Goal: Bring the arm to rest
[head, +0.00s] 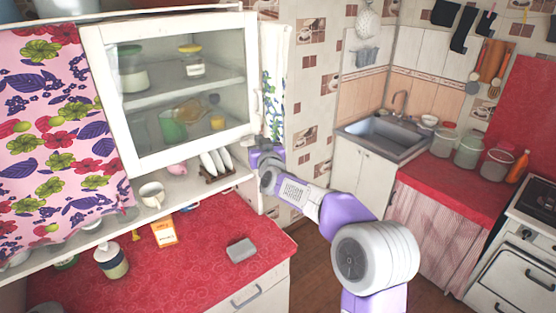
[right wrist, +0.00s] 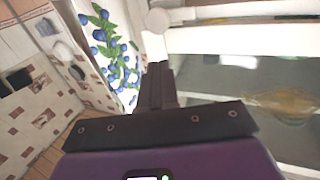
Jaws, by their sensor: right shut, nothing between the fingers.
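My right arm reaches in from the lower right of the head view. Its gripper (head: 264,152) is up beside the lower right corner of the glass-fronted wall cabinet (head: 205,150). In the right wrist view the two dark fingers (right wrist: 158,82) are together with nothing between them. They point toward the gap between the white cabinet frame (right wrist: 220,40) and a panel with a blueberry pattern (right wrist: 108,45). I cannot tell whether they touch the cabinet. My left gripper is not in view.
Below the cabinet, a red counter (head: 205,258) holds a grey block (head: 241,250), an orange box (head: 164,232) and a jar (head: 111,261). A shelf holds a cup (head: 152,194) and a plate rack (head: 216,172). A sink (head: 383,138) stands at right, beyond open floor.

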